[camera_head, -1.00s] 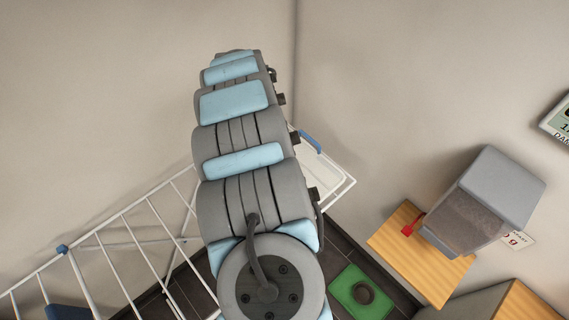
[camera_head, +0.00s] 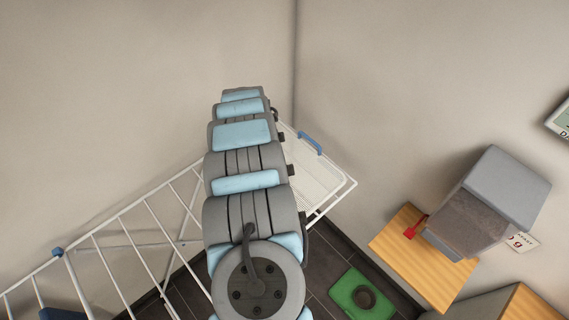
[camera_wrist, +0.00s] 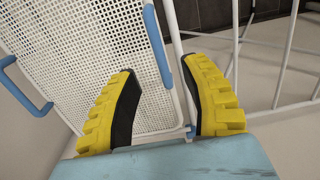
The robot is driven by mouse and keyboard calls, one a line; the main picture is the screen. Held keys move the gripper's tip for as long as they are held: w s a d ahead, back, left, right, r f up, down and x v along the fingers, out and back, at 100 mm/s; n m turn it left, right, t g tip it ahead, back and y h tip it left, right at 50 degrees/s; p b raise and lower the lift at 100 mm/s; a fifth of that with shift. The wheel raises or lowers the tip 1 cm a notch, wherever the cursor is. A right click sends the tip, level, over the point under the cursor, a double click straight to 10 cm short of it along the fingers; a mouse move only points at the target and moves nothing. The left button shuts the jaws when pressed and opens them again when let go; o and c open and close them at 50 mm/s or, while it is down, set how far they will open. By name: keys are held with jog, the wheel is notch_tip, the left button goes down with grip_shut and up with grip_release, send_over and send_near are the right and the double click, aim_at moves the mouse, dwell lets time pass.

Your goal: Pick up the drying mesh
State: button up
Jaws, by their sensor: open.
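The drying mesh (camera_head: 318,182) is a white perforated tray with blue handles, lying at the far end of the white drying rack (camera_head: 135,235). My arm hides its left part in the head view. In the wrist view the mesh (camera_wrist: 85,50) fills the upper left, with one blue handle (camera_wrist: 157,45) along its near edge and another (camera_wrist: 22,88) at the far left. My gripper (camera_wrist: 157,66) is open, with yellow fingers and black pads. In the picture the near handle's lower end lies between the fingers; I cannot tell if they touch it. The head view does not show my gripper.
White rack bars (camera_wrist: 235,50) run close to the right finger. A green mat with a dark ring (camera_head: 365,297) lies below. Walls meet behind the rack.

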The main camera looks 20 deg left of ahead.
jog(key=shift+f, duration=1.1)
jog(key=shift+w+a+f+p, duration=0.1)
jog(key=shift+a+f+p, duration=0.05)
jog(key=shift+f+p, duration=0.3)
jog(key=shift+w+a+f, duration=0.1)
jog(key=shift+f, duration=2)
grip_shut()
